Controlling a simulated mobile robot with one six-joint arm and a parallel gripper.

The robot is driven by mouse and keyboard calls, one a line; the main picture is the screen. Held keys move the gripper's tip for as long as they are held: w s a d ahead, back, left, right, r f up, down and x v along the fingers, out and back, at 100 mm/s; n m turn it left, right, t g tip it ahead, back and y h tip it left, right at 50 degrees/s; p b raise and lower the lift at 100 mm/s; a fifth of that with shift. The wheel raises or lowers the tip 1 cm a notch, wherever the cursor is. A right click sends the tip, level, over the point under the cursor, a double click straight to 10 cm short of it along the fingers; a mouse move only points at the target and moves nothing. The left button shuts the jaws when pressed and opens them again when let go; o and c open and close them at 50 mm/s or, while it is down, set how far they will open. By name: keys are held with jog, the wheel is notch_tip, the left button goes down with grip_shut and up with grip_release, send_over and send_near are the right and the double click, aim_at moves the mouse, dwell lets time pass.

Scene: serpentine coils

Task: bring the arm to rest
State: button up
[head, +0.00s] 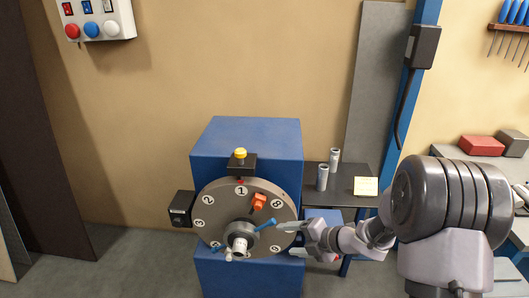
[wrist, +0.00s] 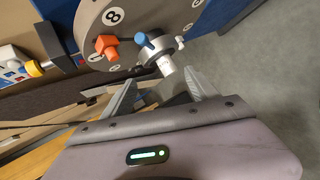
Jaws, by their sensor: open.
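My gripper (head: 293,239) reaches in from the right with its fingers apart and nothing between them. In the head view it is at the lower right of a round numbered disc (head: 212,204) on a blue machine cabinet (head: 245,137). The disc carries an orange block (head: 259,202) and a grey hub (head: 240,232) with blue-tipped levers. In the wrist view my open gripper (wrist: 163,93) points toward the hub's pale end (wrist: 166,66). The orange block (wrist: 106,46) is up and left of the fingers. Whether a finger touches the disc or hub I cannot tell.
A yellow-topped black block (head: 241,161) sits above the disc. A control box (head: 97,20) hangs on the wall. Grey floor is open left of the cabinet.

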jog(key=s+d+r+m+t+h+b, duration=0.1)
jog(key=d+r+m+t+h, duration=0.1)
jog(key=d+r+m+h, duration=0.45)
jog(key=s+d+r+m+t+h, duration=0.15)
jog(key=d+r+m, duration=0.25)
jog(key=r+m, duration=0.55)
jog(key=s+r+m+g+h+b, duration=0.1)
jog(key=s+r+m+g+h, duration=0.1)
jog(key=s+m, duration=1.15)
jog(key=s+a+f+m+g+y, duration=0.1)
jog(key=s+a, duration=0.3)
jog(key=s, duration=0.3)
jog(key=s+a+f+m+g+y, duration=0.1)
jog(key=s+a, duration=0.3)
jog(key=s, duration=0.4)
jog(key=shift+a+m+y+b, duration=0.15)
jog(key=shift+m+y+b, duration=0.25)
jog(key=shift+m+y, duration=0.25)
